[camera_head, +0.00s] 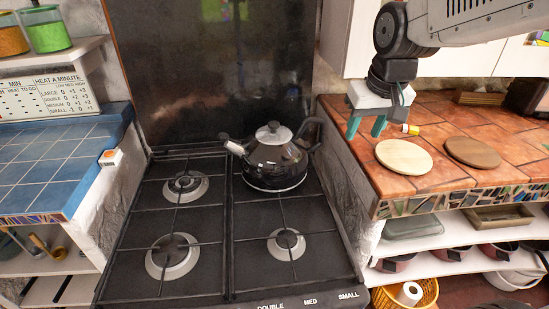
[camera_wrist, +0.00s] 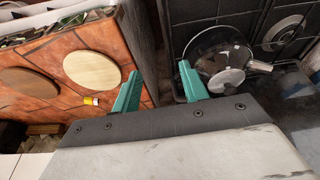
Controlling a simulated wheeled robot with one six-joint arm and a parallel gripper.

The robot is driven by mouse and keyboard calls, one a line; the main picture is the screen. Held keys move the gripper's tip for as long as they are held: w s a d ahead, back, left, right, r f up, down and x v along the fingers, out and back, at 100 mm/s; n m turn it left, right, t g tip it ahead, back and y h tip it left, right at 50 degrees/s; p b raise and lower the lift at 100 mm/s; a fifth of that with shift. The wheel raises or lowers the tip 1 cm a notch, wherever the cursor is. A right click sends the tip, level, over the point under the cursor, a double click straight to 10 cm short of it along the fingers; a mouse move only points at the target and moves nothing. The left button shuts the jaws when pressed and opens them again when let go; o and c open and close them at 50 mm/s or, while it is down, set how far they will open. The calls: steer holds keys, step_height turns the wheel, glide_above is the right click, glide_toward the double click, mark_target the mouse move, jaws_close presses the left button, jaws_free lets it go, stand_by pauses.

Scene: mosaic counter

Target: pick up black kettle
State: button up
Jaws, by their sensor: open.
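The black kettle (camera_head: 274,160) stands upright on the back right burner of the stove in the head view. It has a grey lid with a knob, a spout pointing left and a dark handle on the right. My gripper (camera_head: 366,128) is open and empty, to the right of the kettle above the orange tiled counter. In the wrist view the kettle (camera_wrist: 226,68) is seen from above, right of and beyond the two green fingers of my gripper (camera_wrist: 160,88). The fingers are apart from it.
The stove (camera_head: 205,233) has several burners, the others bare. Two round boards, pale (camera_head: 404,157) and brown (camera_head: 472,152), lie on the orange counter (camera_head: 440,120). A small yellow and white item (camera_head: 411,129) lies near my gripper. A dark panel (camera_head: 215,70) rises behind the stove.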

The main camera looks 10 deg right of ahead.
steer(key=t, duration=0.1)
glide_toward(324, 131)
step_height(324, 131, down, 3)
steer(key=x, duration=0.4)
steer(key=w+x, duration=0.1)
steer(key=x, duration=0.3)
steer(key=shift+r, duration=0.1)
steer(key=shift+c, duration=0.3)
